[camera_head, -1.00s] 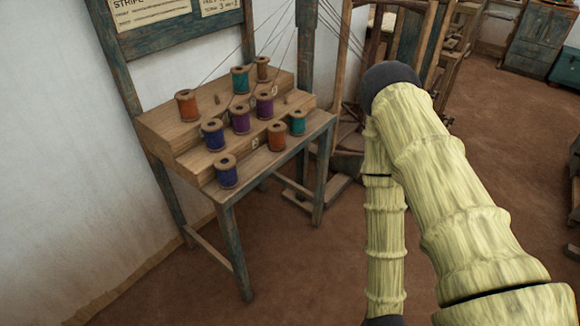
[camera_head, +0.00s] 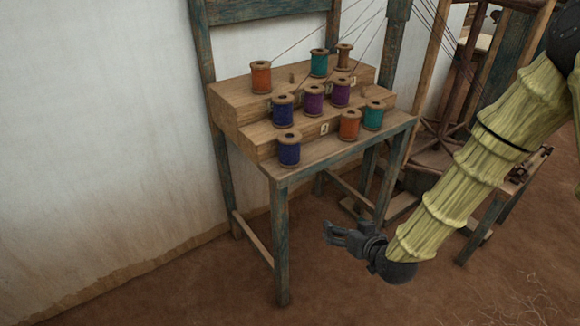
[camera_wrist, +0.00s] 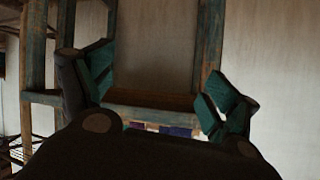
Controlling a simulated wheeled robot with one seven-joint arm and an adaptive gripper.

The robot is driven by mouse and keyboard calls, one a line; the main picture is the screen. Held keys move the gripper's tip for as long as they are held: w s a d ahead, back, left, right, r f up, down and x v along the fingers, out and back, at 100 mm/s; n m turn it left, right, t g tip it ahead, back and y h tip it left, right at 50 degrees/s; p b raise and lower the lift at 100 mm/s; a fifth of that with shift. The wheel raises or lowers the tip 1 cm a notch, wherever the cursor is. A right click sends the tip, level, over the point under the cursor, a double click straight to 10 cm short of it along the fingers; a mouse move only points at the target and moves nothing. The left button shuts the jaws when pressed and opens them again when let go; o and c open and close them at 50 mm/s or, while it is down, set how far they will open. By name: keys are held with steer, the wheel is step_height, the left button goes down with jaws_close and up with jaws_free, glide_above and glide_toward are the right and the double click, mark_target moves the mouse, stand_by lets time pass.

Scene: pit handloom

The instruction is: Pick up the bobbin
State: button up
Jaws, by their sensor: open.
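Several wooden bobbins stand upright on a stepped rack on a blue-green table. On the front level are a dark blue bobbin (camera_head: 289,150), an orange one (camera_head: 349,126) and a teal one (camera_head: 374,116). The middle step holds a blue bobbin (camera_head: 282,111) and two purple ones (camera_head: 314,101). My gripper (camera_head: 328,233) is open and empty, apart from the bobbins, lower in the picture than the tabletop. In the wrist view, small coloured patches (camera_wrist: 175,131) show beyond the open fingers.
The table's blue-green front leg (camera_head: 281,240) stands left of my gripper. A wooden loom frame (camera_head: 440,130) is behind and right of the rack. Threads run up from the rack. A white wall is at left; the brown floor in front is clear.

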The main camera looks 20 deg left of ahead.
steer(key=w+a+r+n+t+y+b, duration=0.2)
steer(key=w+a+r+b, duration=0.15)
steer(key=a+r, duration=0.25)
steer(key=n+y+b, duration=0.2)
steer(key=y+b, duration=0.1)
glide_toward(297, 150)
steer(key=w+a+f, duration=0.1)
steer(key=w+a, duration=0.1)
steer(key=shift+t, duration=0.5)
steer(key=x, duration=0.4)
steer(key=shift+w+a+r, duration=0.1)
steer(key=shift+a+r, duration=0.05)
steer(key=shift+a, duration=0.15)
steer(key=shift+s+a+r+x, duration=0.1)
steer(key=shift+x, duration=0.9)
steer(key=shift+s+a+r+x, duration=0.1)
steer(key=shift+x, duration=0.95)
steer(key=shift+s+a+r+x, duration=0.1)
steer(key=shift+x, duration=0.9)
steer(key=shift+d, duration=0.1)
steer(key=c, duration=1.2)
